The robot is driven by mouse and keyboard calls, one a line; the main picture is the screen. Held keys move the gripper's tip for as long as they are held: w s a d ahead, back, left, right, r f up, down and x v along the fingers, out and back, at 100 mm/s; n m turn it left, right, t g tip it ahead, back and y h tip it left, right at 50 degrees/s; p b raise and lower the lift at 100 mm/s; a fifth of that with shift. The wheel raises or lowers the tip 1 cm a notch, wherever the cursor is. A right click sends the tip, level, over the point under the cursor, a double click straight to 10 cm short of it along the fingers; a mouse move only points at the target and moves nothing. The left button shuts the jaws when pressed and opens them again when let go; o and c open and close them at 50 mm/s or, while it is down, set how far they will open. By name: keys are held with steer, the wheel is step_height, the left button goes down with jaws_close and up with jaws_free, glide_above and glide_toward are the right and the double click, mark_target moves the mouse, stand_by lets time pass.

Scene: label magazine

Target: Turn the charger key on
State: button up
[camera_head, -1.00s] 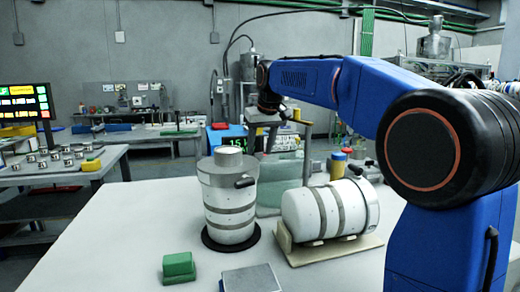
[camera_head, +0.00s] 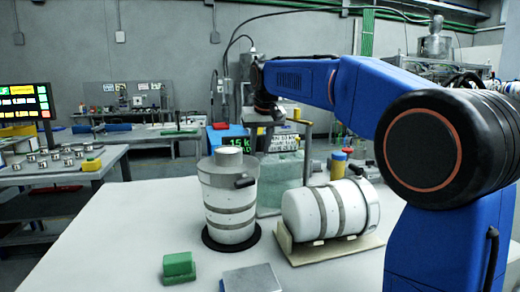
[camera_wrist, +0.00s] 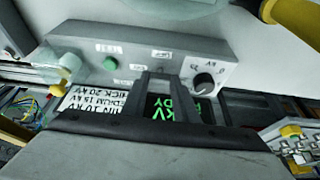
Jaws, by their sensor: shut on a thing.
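The charger (camera_head: 229,137) is a blue-fronted box with a green-lit display at the back of the white table in the head view. In the wrist view its grey panel (camera_wrist: 120,50) carries small labels, a green button (camera_wrist: 110,63) and a black dial (camera_wrist: 204,84). Its display shows green letters including "kV". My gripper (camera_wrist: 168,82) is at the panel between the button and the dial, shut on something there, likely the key. The key itself is hidden by the fingers. In the head view my gripper (camera_head: 264,118) is in front of the charger's right side.
A white banded canister (camera_head: 229,205) stands upright in front of the charger. A second white cylinder (camera_head: 325,210) lies in a cradle to the right. A green block (camera_head: 178,267) and a grey block (camera_head: 252,279) are near the front. The left part of the table is clear.

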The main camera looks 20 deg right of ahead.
steer(key=o, duration=1.1)
steer(key=shift+c, duration=0.2)
steer(key=shift+r, duration=0.1)
steer(key=v, duration=1.7)
steer(key=shift+s, duration=0.15)
